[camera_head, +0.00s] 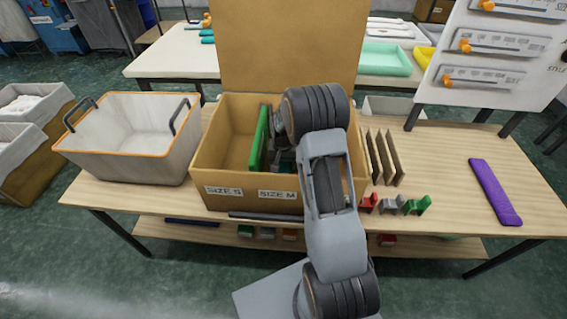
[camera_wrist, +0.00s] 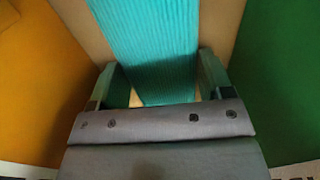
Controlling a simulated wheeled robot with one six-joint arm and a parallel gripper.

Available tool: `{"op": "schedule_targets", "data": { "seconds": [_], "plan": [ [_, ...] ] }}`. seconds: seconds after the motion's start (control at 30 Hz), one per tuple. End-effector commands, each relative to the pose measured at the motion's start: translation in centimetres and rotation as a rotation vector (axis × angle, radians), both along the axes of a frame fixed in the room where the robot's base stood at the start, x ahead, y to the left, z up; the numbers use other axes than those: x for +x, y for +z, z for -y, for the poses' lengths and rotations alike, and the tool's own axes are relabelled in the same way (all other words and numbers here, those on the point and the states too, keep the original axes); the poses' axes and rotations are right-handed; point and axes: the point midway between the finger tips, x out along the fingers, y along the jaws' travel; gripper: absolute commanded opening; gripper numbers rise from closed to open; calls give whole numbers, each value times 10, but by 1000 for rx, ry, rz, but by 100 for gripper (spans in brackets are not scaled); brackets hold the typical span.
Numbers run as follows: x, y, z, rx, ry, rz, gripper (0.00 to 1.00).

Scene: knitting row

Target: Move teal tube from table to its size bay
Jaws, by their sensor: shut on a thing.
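The teal tube (camera_wrist: 150,45) is a ribbed, knitted-looking piece in the wrist view, running from the top edge down between the fingers of my gripper (camera_wrist: 158,84). My gripper is shut on it. In the head view my gripper (camera_head: 282,152) is down inside the cardboard box (camera_head: 225,135), right of the green divider (camera_head: 260,138), over the bay with the SIZE M label (camera_head: 277,195). The SIZE S label (camera_head: 224,190) is to its left. My arm hides the right part of the box and most of the tube. I cannot tell whether the tube touches the box floor.
A grey basket with orange rim (camera_head: 128,133) stands left of the box. Brown divider cards (camera_head: 385,158), small red, grey and green clips (camera_head: 392,205) and a purple piece (camera_head: 495,192) are to the right. The table between clips and purple piece is clear.

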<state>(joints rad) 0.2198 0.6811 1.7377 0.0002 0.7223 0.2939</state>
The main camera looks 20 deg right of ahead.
Motion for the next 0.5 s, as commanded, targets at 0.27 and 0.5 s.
{"op": "schedule_targets", "data": {
  "seconds": [0.27,0.5],
  "plan": [
    [0,-3,0,0,-1,0,81],
    [0,-3,0,0,-1,0,99]
  ]
}}
